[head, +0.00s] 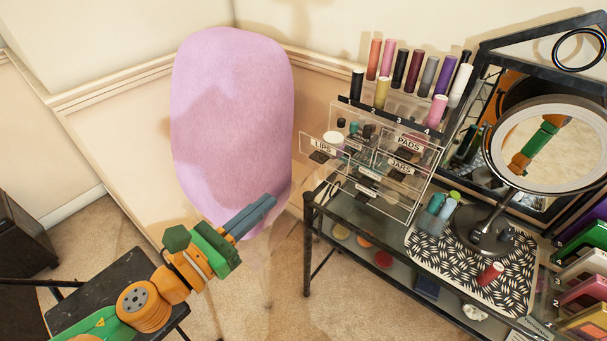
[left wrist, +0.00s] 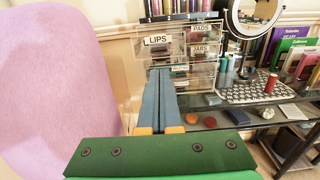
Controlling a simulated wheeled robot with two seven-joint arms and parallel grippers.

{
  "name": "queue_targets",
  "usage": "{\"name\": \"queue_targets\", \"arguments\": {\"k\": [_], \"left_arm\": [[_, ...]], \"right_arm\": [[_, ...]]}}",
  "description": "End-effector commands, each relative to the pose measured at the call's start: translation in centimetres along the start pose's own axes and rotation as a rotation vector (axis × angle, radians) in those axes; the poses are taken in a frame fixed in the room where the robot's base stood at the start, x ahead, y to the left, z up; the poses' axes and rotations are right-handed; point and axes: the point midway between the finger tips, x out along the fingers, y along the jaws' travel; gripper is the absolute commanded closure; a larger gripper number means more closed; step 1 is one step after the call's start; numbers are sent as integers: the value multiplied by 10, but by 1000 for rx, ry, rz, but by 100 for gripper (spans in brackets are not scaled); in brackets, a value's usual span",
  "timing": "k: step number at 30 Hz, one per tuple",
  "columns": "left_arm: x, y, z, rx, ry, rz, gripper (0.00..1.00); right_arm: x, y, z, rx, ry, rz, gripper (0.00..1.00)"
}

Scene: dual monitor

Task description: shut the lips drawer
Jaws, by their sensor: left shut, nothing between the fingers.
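The clear acrylic organizer (head: 408,188) stands on the dark vanity table. Its drawer labelled LIPS (head: 322,147) sticks out on the upper left, past the drawer fronts beside it, with dark items and a white-topped jar around it. In the left wrist view the LIPS label (left wrist: 157,40) is just beyond and slightly left of my fingertips. My left gripper (head: 270,203) is shut and empty, its blue fingers pointing up toward the organizer, left of and lower in the picture than the LIPS drawer. A gap shows between them in the head view. My right gripper is not in view.
A large pink padded back (head: 232,120) rises behind my left gripper. Drawers labelled PADS (head: 409,143) and JARS (head: 400,166) sit beside LIPS. Lipsticks fill the organizer's top. A round mirror (head: 553,145), bottles and a patterned mat (head: 507,283) stand to the right.

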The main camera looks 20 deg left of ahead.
Motion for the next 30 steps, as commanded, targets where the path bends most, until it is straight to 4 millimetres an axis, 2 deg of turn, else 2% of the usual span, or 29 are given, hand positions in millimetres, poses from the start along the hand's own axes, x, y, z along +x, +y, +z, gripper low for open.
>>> {"name": "queue_targets", "arguments": {"k": [1,3,18,24,30], "left_arm": [[8,-1,-4,11,3,-7,100],[19,2,2,3,0,4,100],[105,2,1,-3,7,6,100],[122,2,-3,-3,9,6,100],[123,2,-4,-2,9,6,100]], "right_arm": [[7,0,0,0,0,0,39],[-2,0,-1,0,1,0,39],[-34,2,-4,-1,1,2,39],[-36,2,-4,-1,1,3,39],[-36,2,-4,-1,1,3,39]]}}
